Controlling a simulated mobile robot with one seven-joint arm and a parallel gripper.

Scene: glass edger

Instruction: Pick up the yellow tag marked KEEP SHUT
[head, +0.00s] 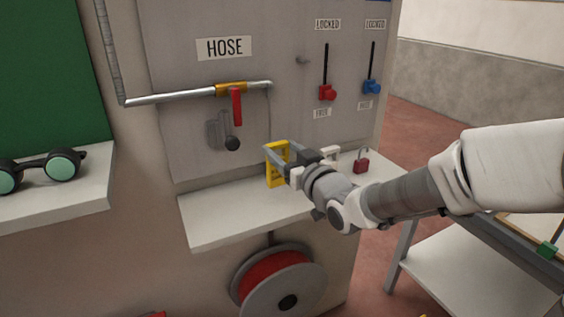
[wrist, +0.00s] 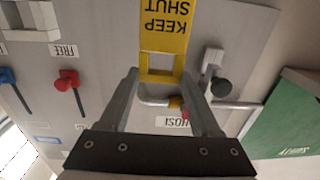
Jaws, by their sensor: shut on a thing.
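The yellow tag (wrist: 166,30) marked KEEP SHUT shows in the wrist view with its black lettering upside down. In the head view the tag (head: 271,172) stands upright just above or on the white shelf; I cannot tell whether it touches. My gripper (head: 275,150) is at the tag's upper part, and its jaws are shut on it. In the wrist view my gripper's fingertips (wrist: 160,74) lie on both sides of the tag's lower framed end. Part of the tag is hidden by the gripper in the head view.
The white shelf (head: 215,222) holds a red padlock (head: 361,162) to the right. Behind are a pipe (head: 170,97) with a red-handled valve (head: 236,105), and red (head: 327,92) and blue (head: 371,87) levers. A red hose reel (head: 275,285) hangs below. Goggles (head: 45,170) lie on the left shelf.

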